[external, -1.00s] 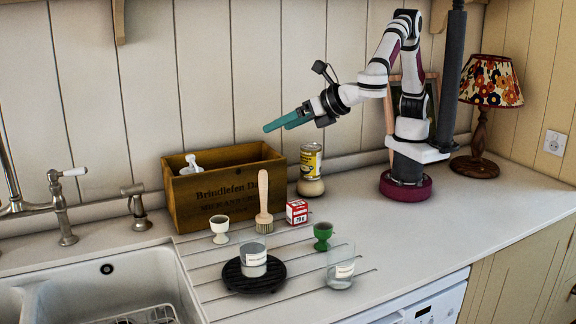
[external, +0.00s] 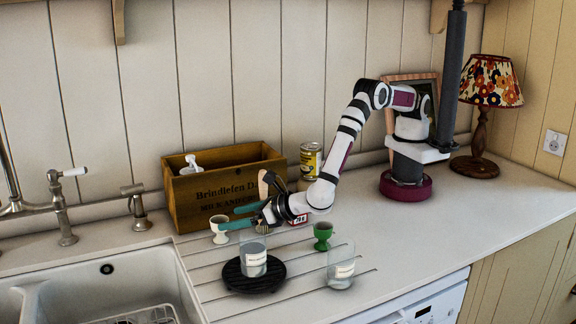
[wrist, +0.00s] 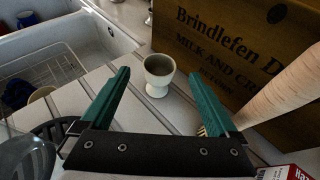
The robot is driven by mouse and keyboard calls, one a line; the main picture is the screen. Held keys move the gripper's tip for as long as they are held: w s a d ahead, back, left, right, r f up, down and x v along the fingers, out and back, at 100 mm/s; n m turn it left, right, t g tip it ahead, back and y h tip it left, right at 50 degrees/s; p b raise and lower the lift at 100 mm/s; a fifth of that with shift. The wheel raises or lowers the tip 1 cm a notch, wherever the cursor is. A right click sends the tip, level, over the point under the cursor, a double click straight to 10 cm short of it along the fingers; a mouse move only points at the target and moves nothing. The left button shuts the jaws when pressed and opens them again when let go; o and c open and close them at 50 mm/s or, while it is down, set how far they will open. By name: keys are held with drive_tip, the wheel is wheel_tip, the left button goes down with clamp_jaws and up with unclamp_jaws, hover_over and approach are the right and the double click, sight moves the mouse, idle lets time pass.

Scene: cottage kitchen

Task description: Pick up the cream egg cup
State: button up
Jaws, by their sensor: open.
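The cream egg cup (external: 219,229) stands upright on the grooved drainboard, in front of the wooden crate. In the wrist view the egg cup (wrist: 158,75) is just ahead of and between the tips of my gripper (wrist: 158,86). In the external view my gripper (external: 229,216) is low, with its teal fingers spread and pointing left at the cup. The jaws are open and empty. One finger partly overlaps the cup in the external view.
The wooden crate (external: 190,205) stands behind the cup. A brush (wrist: 283,95) stands close right of my gripper, with a red box (wrist: 287,173) nearby. The sink (external: 110,285) lies left.

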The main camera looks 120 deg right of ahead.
sight(225, 211)
drive_tip(key=x, duration=0.3)
drive_tip(key=shift+w, duration=0.1)
drive_tip(key=shift+c, duration=0.3)
drive_tip(key=shift+r, duration=0.1)
drive_tip(key=c, duration=1.4)
